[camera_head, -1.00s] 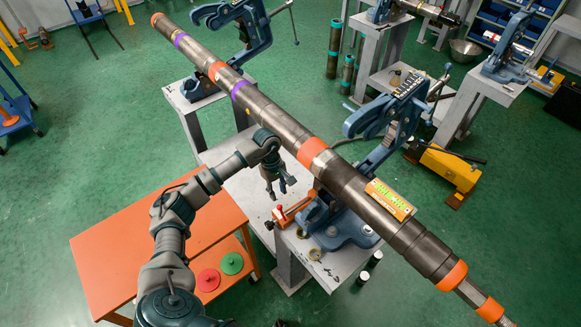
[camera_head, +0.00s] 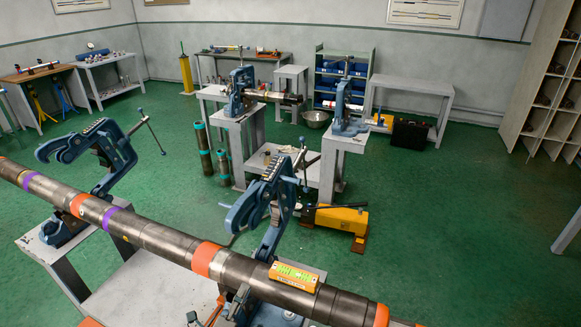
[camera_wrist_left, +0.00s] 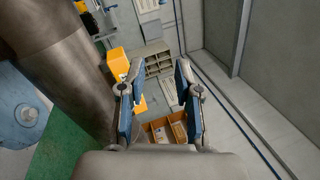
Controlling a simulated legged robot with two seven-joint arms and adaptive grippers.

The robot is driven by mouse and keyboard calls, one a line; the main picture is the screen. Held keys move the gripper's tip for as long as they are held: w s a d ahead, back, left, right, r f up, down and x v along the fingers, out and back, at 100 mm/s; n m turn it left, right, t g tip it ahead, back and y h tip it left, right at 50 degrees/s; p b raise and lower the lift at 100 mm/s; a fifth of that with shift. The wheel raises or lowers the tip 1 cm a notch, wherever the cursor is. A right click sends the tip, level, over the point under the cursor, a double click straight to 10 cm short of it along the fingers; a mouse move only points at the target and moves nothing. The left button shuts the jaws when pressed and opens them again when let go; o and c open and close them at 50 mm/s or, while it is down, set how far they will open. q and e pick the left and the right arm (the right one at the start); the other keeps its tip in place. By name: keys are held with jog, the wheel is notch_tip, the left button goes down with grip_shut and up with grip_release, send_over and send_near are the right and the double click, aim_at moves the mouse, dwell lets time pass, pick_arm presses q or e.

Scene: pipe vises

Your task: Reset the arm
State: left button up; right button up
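My left gripper (camera_wrist_left: 157,75) is open and empty in the left wrist view, its two blue-padded fingers apart. In the head view only a small grey part that may be this gripper shows at the bottom edge, below the pipe. The long dark pipe (camera_head: 155,238) with orange and purple bands crosses the head view from the left to the bottom right. It lies across two blue vises with raised jaws, the near one (camera_head: 262,205) and the far left one (camera_head: 105,150). A large brown cylinder, probably the pipe (camera_wrist_left: 60,55), passes left of the fingers. My right gripper is not in view.
An orange level (camera_head: 294,276) sits on the pipe. A yellow pump (camera_head: 338,219) stands on the floor beyond the near vise. More benches, vises and shelves (camera_head: 345,75) stand at the back. Green floor is open at the right.

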pick_arm(q)
jog(key=s+a+f+n+g+y, duration=0.3)
jog(key=s+a+f+n+y, duration=0.15)
jog(key=f+n, duration=0.3)
jog(key=s+a+f+n+g+y, duration=0.3)
jog(key=s+a+f+n+y, duration=0.15)
jog(key=f+n, duration=0.35)
jog(key=s+f+n+g, duration=0.4)
jog(key=s+g, duration=0.1)
jog(key=s, duration=0.5)
jog(key=s+f+n+g, duration=0.4)
jog(key=s+f+g, duration=0.1)
jog(key=s, duration=0.4)
notch_tip(320, 180, down, 21)
jog(key=s+g, duration=0.1)
jog(key=s, duration=0.1)
jog(key=s+f, duration=0.8)
jog(key=f, duration=0.6)
jog(key=shift+g+h, duration=0.3)
jog(key=shift+g, duration=0.1)
jog(key=shift+s+a, duration=0.1)
